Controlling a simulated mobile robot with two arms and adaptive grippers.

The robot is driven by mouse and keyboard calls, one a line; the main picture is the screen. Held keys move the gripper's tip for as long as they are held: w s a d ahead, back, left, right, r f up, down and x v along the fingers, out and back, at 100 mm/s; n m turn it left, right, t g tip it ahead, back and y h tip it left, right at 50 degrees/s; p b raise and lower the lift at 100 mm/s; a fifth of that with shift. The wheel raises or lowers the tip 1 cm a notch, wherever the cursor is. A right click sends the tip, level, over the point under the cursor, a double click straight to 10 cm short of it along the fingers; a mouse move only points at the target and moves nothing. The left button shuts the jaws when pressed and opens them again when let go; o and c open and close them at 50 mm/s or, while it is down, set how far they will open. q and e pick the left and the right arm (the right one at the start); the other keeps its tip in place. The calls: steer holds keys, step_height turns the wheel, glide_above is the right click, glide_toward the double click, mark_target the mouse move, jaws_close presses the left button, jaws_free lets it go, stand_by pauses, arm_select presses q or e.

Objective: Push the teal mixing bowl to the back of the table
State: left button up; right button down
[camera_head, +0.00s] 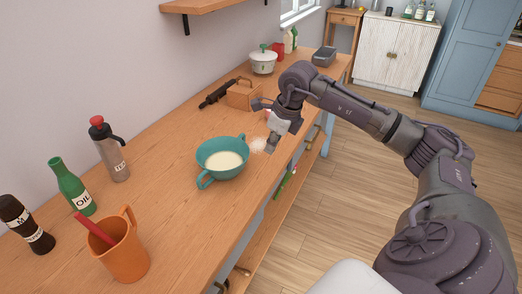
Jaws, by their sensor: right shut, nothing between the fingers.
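The teal mixing bowl (211,172) stands upright on the wooden table (165,205), close to the table's front edge. It has a handle on each side and pale contents. My right gripper (271,149) is shut and points down at the table's front edge, just right of the bowl. A small pale patch lies between the gripper and the bowl, and I cannot tell what it is. The gripper looks apart from the bowl. My left gripper is not in view.
An orange jug (122,255), green oil bottle (72,188), dark bottle (25,224) and flask (110,152) stand left of the bowl. A wooden box (243,97), dark rolling pin (217,94) and white pot (263,63) stand further along. The table behind the bowl looks clear.

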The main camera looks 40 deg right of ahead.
steer(key=p+x, duration=0.2)
steer(key=x, duration=0.6)
steer(key=shift+a+f, duration=0.2)
steer(key=shift+f, duration=0.2)
steer(key=w, duration=0.1)
steer(key=w+a+p, duration=0.1)
steer(key=shift+w+r+p, duration=0.2)
steer(key=shift+w+p, duration=0.1)
steer(key=shift+w, duration=0.05)
steer(key=shift+w+a+f, duration=0.2)
steer(key=shift+w, duration=0.4)
